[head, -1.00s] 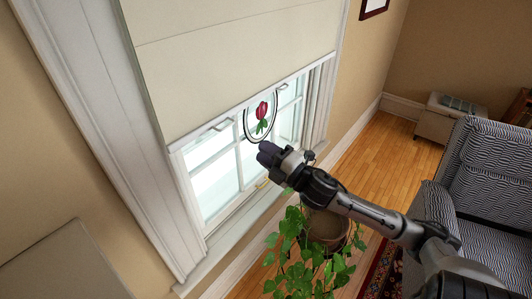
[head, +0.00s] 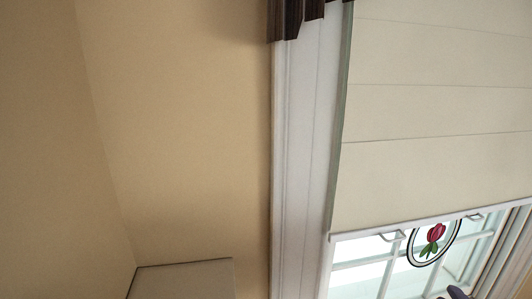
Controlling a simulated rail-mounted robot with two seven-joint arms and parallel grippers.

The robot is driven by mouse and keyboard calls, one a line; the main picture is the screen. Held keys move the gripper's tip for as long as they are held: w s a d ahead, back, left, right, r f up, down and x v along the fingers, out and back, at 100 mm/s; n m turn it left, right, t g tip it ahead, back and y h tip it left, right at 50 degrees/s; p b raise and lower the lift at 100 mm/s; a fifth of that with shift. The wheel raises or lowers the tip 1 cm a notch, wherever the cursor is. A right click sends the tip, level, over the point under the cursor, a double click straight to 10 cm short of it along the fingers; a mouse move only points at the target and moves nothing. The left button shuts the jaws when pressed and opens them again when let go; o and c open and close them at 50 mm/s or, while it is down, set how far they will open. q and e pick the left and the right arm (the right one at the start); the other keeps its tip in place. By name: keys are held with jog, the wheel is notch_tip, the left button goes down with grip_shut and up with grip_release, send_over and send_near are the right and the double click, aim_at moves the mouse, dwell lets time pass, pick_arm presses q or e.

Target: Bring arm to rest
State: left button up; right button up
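Only a small dark tip of my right gripper (head: 457,293) shows, at the bottom edge in the lower right of the head view. It is in front of the window's lower panes, below the round stained-glass flower. Whether its fingers are open or shut cannot be seen. The rest of the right arm is out of the picture. My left gripper and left arm are not in view.
A pale blind (head: 430,110) covers the upper part of the window (head: 358,262), with white trim (head: 300,150) on its left. A stained-glass rose (head: 433,236) hangs at the panes. A grey-beige panel (head: 183,281) is at the lower left. Bare beige wall (head: 180,130) fills the left.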

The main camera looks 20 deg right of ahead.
jog(key=s+a+f+m+g+y, duration=0.1)
jog(key=s+a+f+m+g, duration=0.25)
jog(key=f, duration=0.45)
jog(key=s+a+f+m+g, duration=0.3)
jog(key=s+a+f+g, duration=0.15)
jog(key=f, duration=0.25)
jog(key=s+a+f+g+y, duration=0.2)
jog(key=s+a+f, duration=0.4)
jog(key=a, duration=0.4)
jog(key=s+a+f+g+y, duration=0.2)
jog(key=s+a+f+y, duration=0.2)
jog(key=s+a+f, duration=0.2)
jog(key=s+a+m, duration=0.1)
jog(key=s+a, duration=0.1)
jog(key=a, duration=0.2)
jog(key=shift+s, duration=0.2)
jog(key=shift+a, duration=0.1)
